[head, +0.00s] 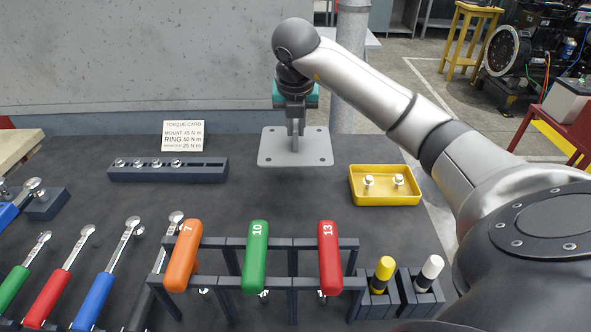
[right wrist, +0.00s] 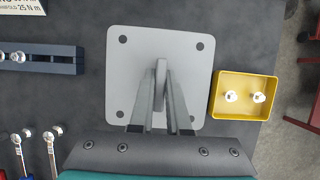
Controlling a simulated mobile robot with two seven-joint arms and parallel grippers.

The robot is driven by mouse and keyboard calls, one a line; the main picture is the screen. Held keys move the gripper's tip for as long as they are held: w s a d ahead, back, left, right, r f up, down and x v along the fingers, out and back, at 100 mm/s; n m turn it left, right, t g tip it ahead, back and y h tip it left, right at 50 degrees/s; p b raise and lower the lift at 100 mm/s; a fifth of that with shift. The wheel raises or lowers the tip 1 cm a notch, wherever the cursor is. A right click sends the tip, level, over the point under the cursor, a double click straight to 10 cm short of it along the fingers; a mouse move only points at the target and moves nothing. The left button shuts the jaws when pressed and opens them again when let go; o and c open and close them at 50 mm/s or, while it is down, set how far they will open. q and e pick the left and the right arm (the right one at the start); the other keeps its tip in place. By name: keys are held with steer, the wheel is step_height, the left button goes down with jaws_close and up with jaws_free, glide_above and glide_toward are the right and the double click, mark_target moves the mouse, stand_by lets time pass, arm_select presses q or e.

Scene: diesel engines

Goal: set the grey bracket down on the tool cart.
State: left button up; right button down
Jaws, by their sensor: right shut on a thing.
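The grey bracket (head: 272,152) is a flat square plate with corner holes and an upright fin. It is over the back middle of the tool cart's dark top (head: 250,190). My right gripper (head: 295,128) comes from above and is shut on the bracket's fin. In the right wrist view the plate (right wrist: 190,60) lies beyond the fingers (right wrist: 161,100), with the fin between them. The plate looks level. I cannot tell whether its underside touches the top. My left gripper is not in view.
A yellow tray (head: 385,200) with two bolts is right of the bracket. A dark bolt rail (head: 168,175) and a torque card (head: 184,136) are to the left. A rack with orange, green and red handles (head: 257,250) stands in front. Bare top lies between.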

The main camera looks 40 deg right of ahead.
mark_target(296, 147)
step_height(296, 147, down, 5)
steer(key=shift+f+b, duration=0.2)
steer(key=shift+b, duration=0.25)
steer(key=shift+f, duration=0.4)
step_height(296, 147, down, 4)
steer(key=shift+f+b, duration=0.1)
steer(key=shift+b, duration=0.35)
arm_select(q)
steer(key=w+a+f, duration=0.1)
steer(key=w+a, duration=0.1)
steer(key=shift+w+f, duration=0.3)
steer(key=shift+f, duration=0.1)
arm_select(e)
steer(key=c, duration=1.3)
jaws_free()
steer(key=shift+f, duration=0.1)
steer(key=shift+c, duration=0.2)
steer(key=o, duration=0.5)
steer(key=shift+c, duration=0.2)
